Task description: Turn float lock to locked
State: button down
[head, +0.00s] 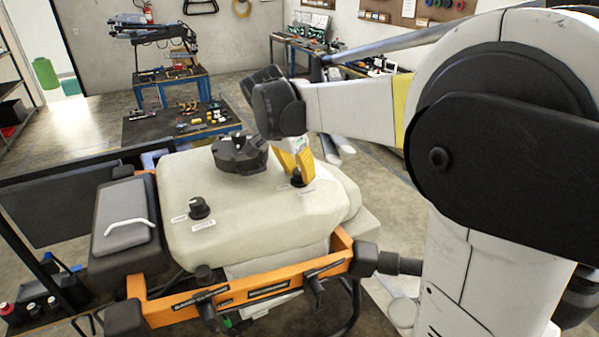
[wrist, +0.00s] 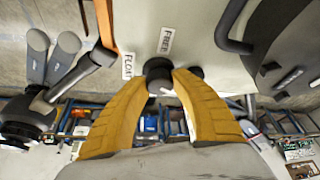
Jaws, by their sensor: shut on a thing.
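The float lock is a small round black knob (wrist: 159,76) on the pale tank. In the wrist view a FLOAT label (wrist: 127,66) and a FREE label (wrist: 166,40) sit beside it. My gripper (wrist: 162,82) has its yellow fingers closed on either side of the knob. In the head view my gripper (head: 298,176) points down at the right end of the tank (head: 255,220), and the float lock (head: 297,180) shows partly behind the fingers. The knob's pointer direction is hard to make out.
A large black cap (head: 239,154) stands on the tank close to the left of my gripper. A second black knob (head: 199,207) with labels sits at the tank's front left. An orange frame (head: 240,293) runs along the front. Workbenches (head: 180,122) stand behind.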

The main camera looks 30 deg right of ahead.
jog(key=c, duration=1)
grip_release()
jog(key=shift+s, duration=0.1)
jog(key=shift+c, duration=0.2)
jog(key=v, duration=0.8)
